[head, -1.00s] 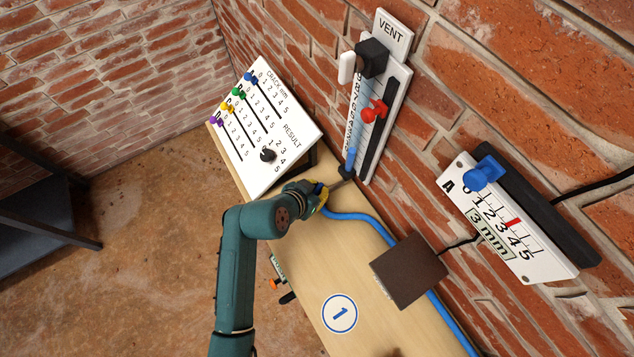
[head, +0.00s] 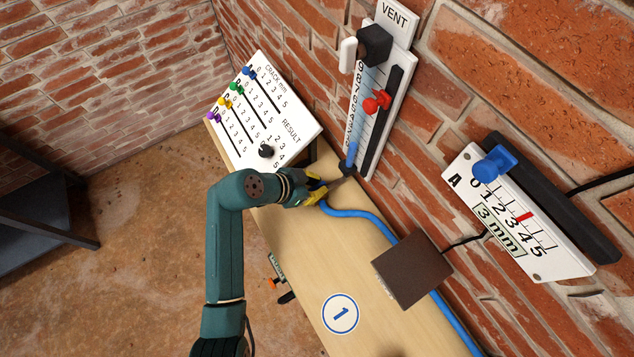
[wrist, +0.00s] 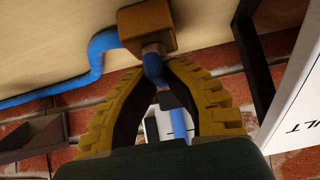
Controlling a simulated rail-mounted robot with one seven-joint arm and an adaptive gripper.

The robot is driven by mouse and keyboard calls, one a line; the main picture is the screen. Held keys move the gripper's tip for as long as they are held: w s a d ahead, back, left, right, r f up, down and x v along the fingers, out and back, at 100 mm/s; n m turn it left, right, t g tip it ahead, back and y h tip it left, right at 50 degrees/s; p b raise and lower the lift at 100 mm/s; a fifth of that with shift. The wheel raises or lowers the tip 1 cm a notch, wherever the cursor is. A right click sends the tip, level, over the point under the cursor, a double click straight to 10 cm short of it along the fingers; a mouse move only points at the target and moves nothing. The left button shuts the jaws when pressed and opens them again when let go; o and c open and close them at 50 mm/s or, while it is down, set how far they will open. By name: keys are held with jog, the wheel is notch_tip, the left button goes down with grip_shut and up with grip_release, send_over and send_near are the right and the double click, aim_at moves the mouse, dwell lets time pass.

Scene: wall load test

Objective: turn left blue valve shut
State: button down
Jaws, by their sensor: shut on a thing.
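My gripper (head: 318,190) is at the lower end of the vent gauge, over the far end of the wooden bench. In the wrist view its yellow fingers (wrist: 153,78) are closed around a blue part (wrist: 154,66), which looks like the valve handle. That part sits against a brass-coloured block (wrist: 147,26). A blue hose (wrist: 98,58) runs into the block from the left. In the head view the fingers largely hide the valve, so its exact angle cannot be told. The blue hose (head: 362,214) leaves the gripper area along the bench.
The vent gauge (head: 372,135) with a red slider (head: 377,102) is on the brick wall. A sloped result board (head: 270,105) stands behind my gripper. A brown box (head: 412,270) sits on the bench (head: 300,255). A crack gauge (head: 515,215) hangs at right.

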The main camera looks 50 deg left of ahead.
jog(key=shift+d+f, duration=0.1)
jog(key=shift+f, duration=0.15)
jog(key=c, duration=1.1)
grip_release()
jog(key=shift+c, duration=0.2)
jog(key=shift+o, duration=0.3)
jog(key=shift+r, duration=0.15)
jog(key=shift+r, duration=0.1)
jog(key=v, duration=1.2)
